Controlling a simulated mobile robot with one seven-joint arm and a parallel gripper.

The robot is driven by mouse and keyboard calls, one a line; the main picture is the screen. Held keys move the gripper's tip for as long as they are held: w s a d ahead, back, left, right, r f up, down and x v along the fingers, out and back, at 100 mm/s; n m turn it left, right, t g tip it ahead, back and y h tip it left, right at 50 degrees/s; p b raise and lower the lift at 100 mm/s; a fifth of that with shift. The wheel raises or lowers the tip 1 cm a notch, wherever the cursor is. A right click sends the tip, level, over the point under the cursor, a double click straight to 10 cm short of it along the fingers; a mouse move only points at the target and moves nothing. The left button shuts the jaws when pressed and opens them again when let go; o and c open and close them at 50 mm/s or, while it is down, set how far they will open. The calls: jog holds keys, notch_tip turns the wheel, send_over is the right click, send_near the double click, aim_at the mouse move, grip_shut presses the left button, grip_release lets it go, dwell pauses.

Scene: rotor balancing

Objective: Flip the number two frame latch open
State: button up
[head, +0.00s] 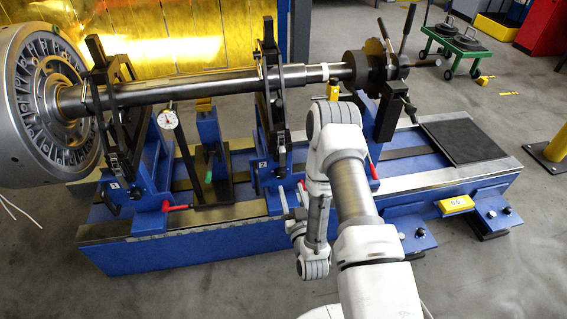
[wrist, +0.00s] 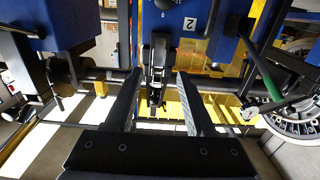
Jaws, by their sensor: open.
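The number two frame (head: 274,175) is the blue, middle support with a small "2" plate (head: 262,163). Its black upper part (head: 268,45) rises around the steel shaft (head: 215,83). A narrow black latch piece (head: 281,142) runs down its front. In the wrist view the "2" plate (wrist: 189,23) is upside down, and the black latch piece (wrist: 157,68) shows between my fingers, with no clear contact. My gripper (wrist: 158,75) is open and empty. In the head view I cannot clearly make out its fingers beside my arm. Whether the latch is fastened is unclear.
The number one frame (head: 150,170) stands left, by the large bladed rotor (head: 45,105). A dial gauge (head: 168,119) and a green handle (head: 208,172) lie between the frames. A drive head (head: 375,70) holds the shaft's right end. Red-tipped levers stick out low.

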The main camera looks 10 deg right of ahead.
aim_at(283, 161)
jog(key=w, duration=1.2)
jog(key=shift+r+b, duration=0.1)
jog(key=shift+b, duration=0.2)
grip_shut()
jog(key=shift+s, duration=0.1)
dwell(0.7)
